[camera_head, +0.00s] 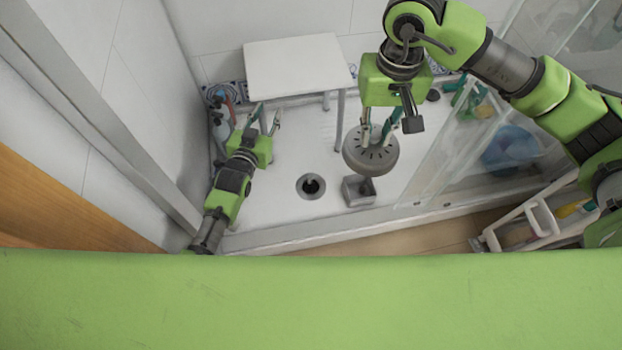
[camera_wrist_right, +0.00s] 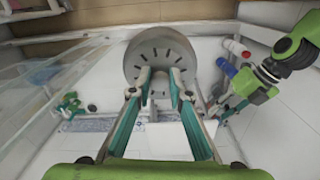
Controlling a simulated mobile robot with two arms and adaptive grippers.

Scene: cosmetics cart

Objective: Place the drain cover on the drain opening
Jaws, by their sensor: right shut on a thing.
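The drain cover (camera_head: 362,160) is a grey round disc with slots in its face. My right gripper (camera_head: 378,138) is shut on it and holds it in the air, to the upper right of the opening in the head view. The cover also shows at the fingertips in the right wrist view (camera_wrist_right: 158,42). The drain opening (camera_head: 311,186) is a dark hole with a grey ring in the white shower floor, uncovered. My left gripper (camera_head: 266,119) is open and empty, above the floor to the upper left of the opening.
A grey square block (camera_head: 358,191) stands right of the opening, below the cover in the picture. A white stool (camera_head: 298,66) stands behind. Bottles (camera_head: 221,128) are by the left wall. Glass panels and a blue basin (camera_head: 510,147) are at right.

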